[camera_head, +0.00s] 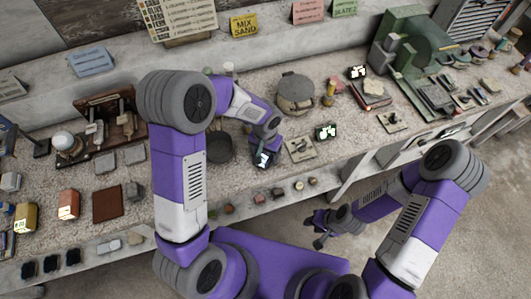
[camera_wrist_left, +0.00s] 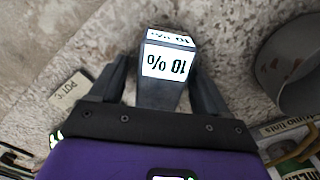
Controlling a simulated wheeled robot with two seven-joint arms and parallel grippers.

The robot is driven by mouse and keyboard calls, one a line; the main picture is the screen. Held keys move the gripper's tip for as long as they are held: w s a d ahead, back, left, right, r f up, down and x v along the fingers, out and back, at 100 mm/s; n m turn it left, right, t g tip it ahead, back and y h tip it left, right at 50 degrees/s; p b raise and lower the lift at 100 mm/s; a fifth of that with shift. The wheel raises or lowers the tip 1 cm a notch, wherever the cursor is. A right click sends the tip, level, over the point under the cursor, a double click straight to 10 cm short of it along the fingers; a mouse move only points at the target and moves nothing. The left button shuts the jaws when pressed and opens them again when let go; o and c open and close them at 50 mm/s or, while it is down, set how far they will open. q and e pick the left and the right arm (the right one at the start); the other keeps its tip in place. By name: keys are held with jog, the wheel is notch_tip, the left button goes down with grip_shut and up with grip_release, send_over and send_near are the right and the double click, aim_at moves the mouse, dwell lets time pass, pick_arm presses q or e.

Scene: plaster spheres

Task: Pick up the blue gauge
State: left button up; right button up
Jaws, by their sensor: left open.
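The blue gauge (camera_wrist_left: 163,92) is a grey-blue block with lit white faces reading "10 %". In the left wrist view it stands between the two fingers of my left gripper (camera_wrist_left: 160,75), with gaps showing at both sides. In the head view the gauge (camera_head: 263,159) is small and partly hidden by my left gripper (camera_head: 265,153), which reaches down over it on the bench. My left gripper is open. My right gripper (camera_head: 318,231) hangs empty past the bench's front edge, over the floor; its finger opening is too small to judge.
A dark round pan (camera_head: 219,148) stands left of the gauge, and a flat plate with a small fitting (camera_head: 299,149) lies to its right. Several small pieces line the front ledge. A lidded pot (camera_head: 296,94) stands behind.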

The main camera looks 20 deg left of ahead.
pick_arm(q)
jog(key=shift+f, duration=0.25)
dwell(0.4)
jog(key=c, duration=1.2)
jog(key=shift+o, duration=0.2)
jog(key=shift+r, duration=0.25)
notch_tip(320, 180, up, 10)
jog(key=shift+r+p, duration=0.1)
jog(key=shift+p, duration=0.85)
